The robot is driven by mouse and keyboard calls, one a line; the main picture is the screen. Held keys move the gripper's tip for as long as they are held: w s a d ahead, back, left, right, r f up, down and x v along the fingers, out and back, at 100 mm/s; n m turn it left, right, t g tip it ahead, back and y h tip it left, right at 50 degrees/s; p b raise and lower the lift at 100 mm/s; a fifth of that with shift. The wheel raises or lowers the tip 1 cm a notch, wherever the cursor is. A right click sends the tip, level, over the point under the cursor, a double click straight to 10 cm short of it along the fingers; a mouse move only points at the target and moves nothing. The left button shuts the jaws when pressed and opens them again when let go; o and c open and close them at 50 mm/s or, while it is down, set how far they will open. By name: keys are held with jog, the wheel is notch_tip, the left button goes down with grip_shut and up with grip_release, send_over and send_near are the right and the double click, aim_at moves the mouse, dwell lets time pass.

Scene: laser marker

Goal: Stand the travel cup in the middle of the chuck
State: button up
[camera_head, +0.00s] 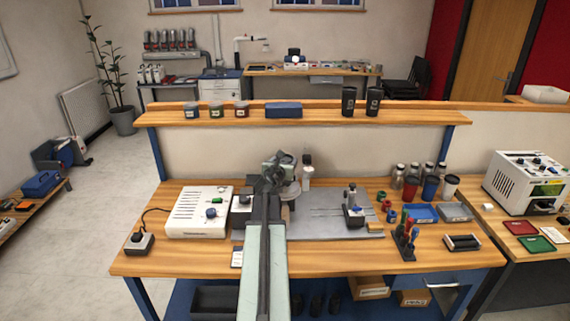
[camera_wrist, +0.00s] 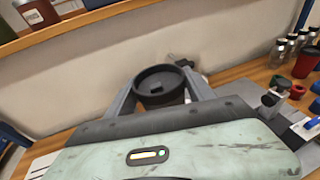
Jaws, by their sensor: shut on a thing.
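My gripper (camera_head: 279,166) is over the middle of the workbench in the head view. In the wrist view its two grey fingers (camera_wrist: 160,91) stand on either side of the travel cup (camera_wrist: 158,78) and are shut on it. In the head view my arm hides most of the cup. A pale round part (camera_head: 291,190) shows just below my gripper and may belong to the chuck; I cannot tell whether the cup touches it.
A white control box (camera_head: 199,212) stands left of my arm. A clamp post (camera_head: 352,205) stands on the grey plate (camera_head: 325,226) at right. Several lidded cups, including a blue one (camera_head: 430,188), and bottles stand farther right. A raised shelf (camera_head: 320,113) runs behind.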

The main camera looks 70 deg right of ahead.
jog(key=o, duration=0.8)
jog(key=shift+f, duration=0.1)
jog(key=shift+r+p, duration=0.25)
jog(key=shift+p, duration=0.05)
jog(key=p+v, duration=0.1)
jog(key=v, duration=0.6)
jog(key=shift+a, duration=0.25)
